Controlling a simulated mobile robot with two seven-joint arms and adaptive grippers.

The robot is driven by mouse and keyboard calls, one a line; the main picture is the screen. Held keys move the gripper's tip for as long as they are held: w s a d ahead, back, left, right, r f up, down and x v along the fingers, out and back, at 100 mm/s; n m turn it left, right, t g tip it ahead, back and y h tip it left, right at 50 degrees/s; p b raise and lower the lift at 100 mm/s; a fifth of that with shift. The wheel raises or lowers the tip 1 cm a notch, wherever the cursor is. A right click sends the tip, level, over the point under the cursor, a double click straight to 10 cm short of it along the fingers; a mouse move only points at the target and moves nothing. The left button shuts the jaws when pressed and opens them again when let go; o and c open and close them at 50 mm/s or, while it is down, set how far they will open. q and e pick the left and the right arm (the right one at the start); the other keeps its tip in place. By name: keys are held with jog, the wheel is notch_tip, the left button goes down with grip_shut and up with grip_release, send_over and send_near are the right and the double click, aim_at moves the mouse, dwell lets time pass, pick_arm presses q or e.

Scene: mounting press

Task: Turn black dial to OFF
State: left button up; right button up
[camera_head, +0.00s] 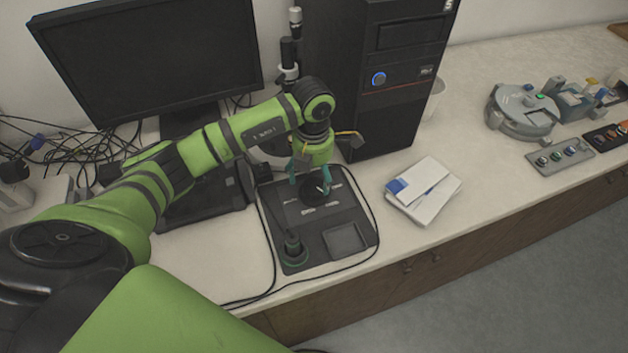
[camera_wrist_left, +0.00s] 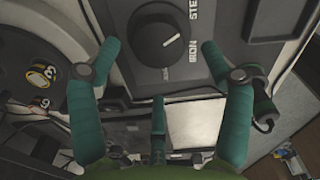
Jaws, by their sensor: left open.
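The black dial (camera_wrist_left: 160,38) is a round knob with a white pointer line, set on a dark control panel (camera_wrist_left: 238,20). The line points up and to the right in the left wrist view. Lettering beside the dial reads IRON and, partly cut off, STE. My left gripper (camera_head: 310,187) is open above the dial, with its teal fingers on either side of it. In the left wrist view its fingertips (camera_wrist_left: 160,48) show left and right of the dial. I cannot tell whether they touch it. In the head view the dial is partly hidden by the fingers. My right gripper is out of view.
The black press unit (camera_head: 345,238) lies on the pale worktop, with a handle (camera_head: 294,245) at its front left. A computer tower (camera_head: 385,75) and a monitor (camera_head: 150,55) stand behind. White papers (camera_head: 424,190) lie right of it. Loose cables run along the front.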

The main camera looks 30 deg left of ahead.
aim_at(313, 187)
pick_arm(q)
jog(key=shift+f+p, duration=0.45)
jog(key=shift+f, duration=1.55)
jog(key=c, duration=1.2)
jog(key=shift+o, duration=0.2)
jog(key=shift+f, duration=0.1)
